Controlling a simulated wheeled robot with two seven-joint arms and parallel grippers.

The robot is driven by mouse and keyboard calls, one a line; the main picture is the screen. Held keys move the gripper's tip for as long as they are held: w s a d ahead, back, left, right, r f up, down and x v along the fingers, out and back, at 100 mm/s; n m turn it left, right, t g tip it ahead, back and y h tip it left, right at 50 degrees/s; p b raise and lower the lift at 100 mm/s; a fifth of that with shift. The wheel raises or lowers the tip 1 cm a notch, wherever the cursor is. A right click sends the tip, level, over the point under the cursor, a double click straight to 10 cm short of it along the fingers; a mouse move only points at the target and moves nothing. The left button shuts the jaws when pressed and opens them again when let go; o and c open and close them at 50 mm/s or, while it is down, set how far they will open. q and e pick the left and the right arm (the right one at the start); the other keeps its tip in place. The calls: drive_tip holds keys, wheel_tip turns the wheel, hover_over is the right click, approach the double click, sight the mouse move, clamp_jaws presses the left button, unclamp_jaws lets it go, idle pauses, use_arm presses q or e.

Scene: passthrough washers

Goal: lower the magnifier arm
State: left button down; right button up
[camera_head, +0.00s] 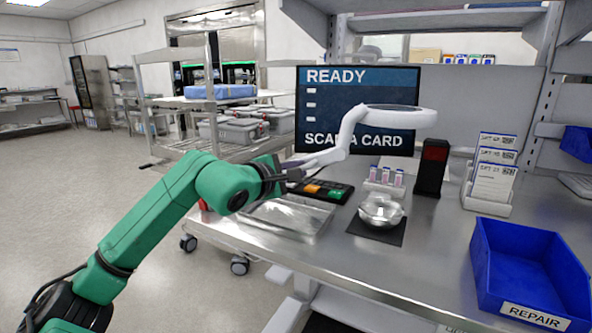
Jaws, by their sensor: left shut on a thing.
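The white magnifier arm (345,137) stands raised in front of the screen, with its ring-shaped magnifier head (398,116) at the upper right end. My left gripper (296,171) comes in on a green arm from the left and is shut on the lower left end of the magnifier arm. The gripper's fingers are dark and small here, so the exact contact is hard to make out. The magnifier head is above a shiny metal bowl (381,211) on a dark mat (377,229), well apart from it. My right gripper is not in view.
A blue bin (528,265) labelled REPAIR stands at the right front. A card rack (488,190), a black scanner-like box (432,168), small vials (385,177) and a keypad (322,191) stand on the steel bench. A metal tray (285,218) lies near my forearm. The screen (318,112) is behind.

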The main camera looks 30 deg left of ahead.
use_arm(q)
drive_tip(key=shift+d+f, duration=0.2)
drive_tip(key=shift+f, duration=0.3)
drive_tip(key=c, duration=1.2)
unclamp_jaws()
drive_tip(key=o, duration=0.3)
drive_tip(key=shift+o, duration=0.2)
drive_tip(key=shift+r, duration=0.15)
use_arm(e)
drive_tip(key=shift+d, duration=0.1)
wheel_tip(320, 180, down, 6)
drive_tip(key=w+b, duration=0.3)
drive_tip(key=b, duration=0.4)
use_arm(q)
drive_tip(key=s+r+b, duration=0.2)
drive_tip(key=s+b, duration=0.2)
drive_tip(key=s, duration=1)
drive_tip(key=shift+s+a+r+b, duration=0.15)
drive_tip(key=shift+a+r+b, duration=0.15)
drive_tip(key=shift+a+r, duration=0.05)
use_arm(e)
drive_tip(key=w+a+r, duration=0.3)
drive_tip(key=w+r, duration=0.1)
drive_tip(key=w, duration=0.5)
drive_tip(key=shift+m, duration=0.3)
